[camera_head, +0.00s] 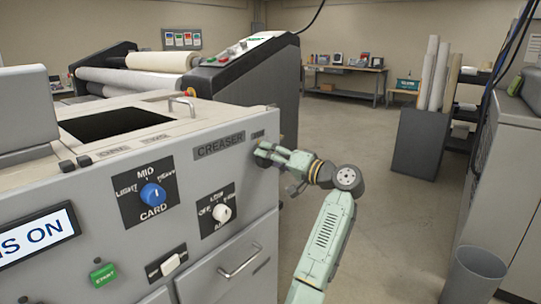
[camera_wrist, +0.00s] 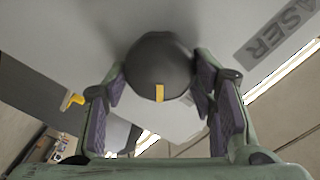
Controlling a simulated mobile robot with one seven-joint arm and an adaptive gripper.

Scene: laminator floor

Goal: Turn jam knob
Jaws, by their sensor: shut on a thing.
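The jam knob is a dark round knob (camera_wrist: 158,72) with a yellow mark on its rim, on the grey face of the creaser (camera_head: 212,255). It fills the middle of the wrist view, with the mark at the lower side. My gripper (camera_wrist: 159,88) is shut on the knob, with one purple-padded finger at each side. In the head view my gripper (camera_head: 269,152) is at the upper right corner of the creaser front, right of the CREASER label (camera_head: 219,146). The knob is mostly hidden there by the fingers.
A blue card knob (camera_head: 152,194), a white knob (camera_head: 221,213) and a green button (camera_head: 103,273) are left of my arm. A drawer handle (camera_head: 240,263) juts out below. A grey bin (camera_head: 474,275) stands at right. The floor between is clear.

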